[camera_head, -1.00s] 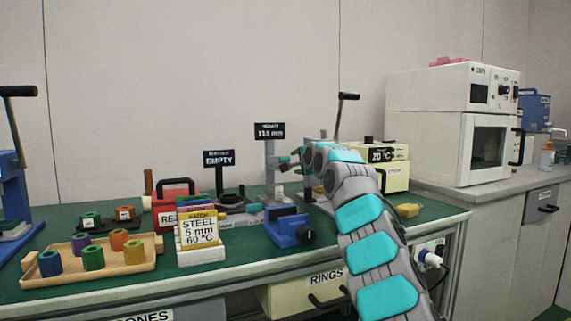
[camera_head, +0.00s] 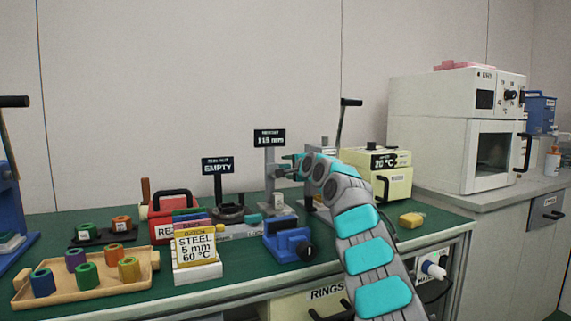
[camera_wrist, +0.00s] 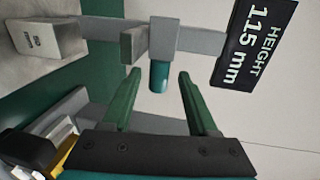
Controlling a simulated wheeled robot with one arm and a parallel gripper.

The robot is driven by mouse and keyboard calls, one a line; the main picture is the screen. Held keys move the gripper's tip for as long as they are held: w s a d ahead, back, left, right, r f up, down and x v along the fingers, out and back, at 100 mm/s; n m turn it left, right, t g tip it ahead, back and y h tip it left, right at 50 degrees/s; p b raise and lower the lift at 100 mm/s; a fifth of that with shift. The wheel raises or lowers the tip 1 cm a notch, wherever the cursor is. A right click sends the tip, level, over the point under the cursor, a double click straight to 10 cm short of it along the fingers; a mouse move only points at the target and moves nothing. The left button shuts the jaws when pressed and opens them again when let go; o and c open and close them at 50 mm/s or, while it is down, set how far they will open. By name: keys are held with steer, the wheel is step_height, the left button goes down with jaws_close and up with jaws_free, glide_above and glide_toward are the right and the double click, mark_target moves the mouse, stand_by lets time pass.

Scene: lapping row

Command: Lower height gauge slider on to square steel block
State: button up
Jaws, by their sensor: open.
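The height gauge (camera_head: 269,182) stands at the back of the bench, its display (camera_head: 269,138) reading about 115 mm; the wrist view shows the display (camera_wrist: 255,45) rotated. Its grey slider (camera_wrist: 135,43) carries a dark teal round knob (camera_wrist: 158,77). The square steel block (camera_wrist: 45,40) sits below the slider, with a clear gap between them; it also shows in the head view (camera_head: 278,203). My gripper (camera_wrist: 160,88) is open, its green fingers on either side of the knob's end, with visible gaps. In the head view, my gripper (camera_head: 290,164) is beside the slider.
A blue vise (camera_head: 288,240) stands in front of the gauge. A lever press (camera_head: 328,180) and a cream box reading 20 °C (camera_head: 378,172) are right of it. A card stand (camera_head: 196,255) and wooden ring tray (camera_head: 85,290) are at left. A yellow piece (camera_head: 411,220) lies at right.

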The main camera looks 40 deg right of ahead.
steer(key=shift+p+x, duration=0.3)
steer(key=shift+x, duration=0.5)
steer(key=shift+f, duration=0.15)
jaws_close()
stand_by(0.9)
